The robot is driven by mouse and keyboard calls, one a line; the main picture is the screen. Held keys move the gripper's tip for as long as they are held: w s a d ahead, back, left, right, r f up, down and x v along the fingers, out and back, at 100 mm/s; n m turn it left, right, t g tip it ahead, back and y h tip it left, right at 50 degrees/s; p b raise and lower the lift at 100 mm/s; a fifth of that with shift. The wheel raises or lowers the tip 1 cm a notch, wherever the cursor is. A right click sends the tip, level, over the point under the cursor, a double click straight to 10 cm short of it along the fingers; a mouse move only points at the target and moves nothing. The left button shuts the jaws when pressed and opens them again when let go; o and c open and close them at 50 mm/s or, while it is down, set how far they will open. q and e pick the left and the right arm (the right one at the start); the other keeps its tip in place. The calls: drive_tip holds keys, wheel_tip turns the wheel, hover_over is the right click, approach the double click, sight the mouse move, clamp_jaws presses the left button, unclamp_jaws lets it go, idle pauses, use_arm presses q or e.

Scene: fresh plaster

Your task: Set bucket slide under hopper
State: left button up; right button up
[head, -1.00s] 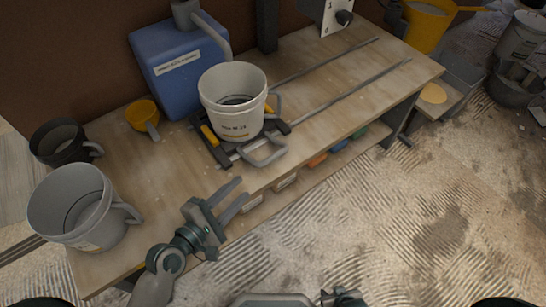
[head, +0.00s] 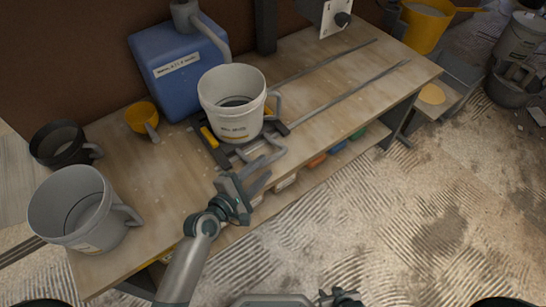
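A white bucket (head: 232,115) with a side handle stands upright on the dark slide (head: 212,146) with yellow parts, on the workbench. The slide's grey loop handle (head: 276,155) sticks out toward the bench's front edge. Two thin rails (head: 345,92) run from the slide toward the back right. My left gripper (head: 256,176) is open and empty at the front edge, its fingertips just short of the loop handle; I cannot tell if they touch. My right gripper (head: 340,297) is only partly in view at the bottom, away from the bench.
A panel with a knob (head: 336,15) hangs at the back. The bench top along the rails is clear.

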sight(268, 163)
use_arm(q)
drive_tip(key=shift+x, duration=3.1)
drive_tip(key=shift+c, duration=0.3)
clamp_jaws()
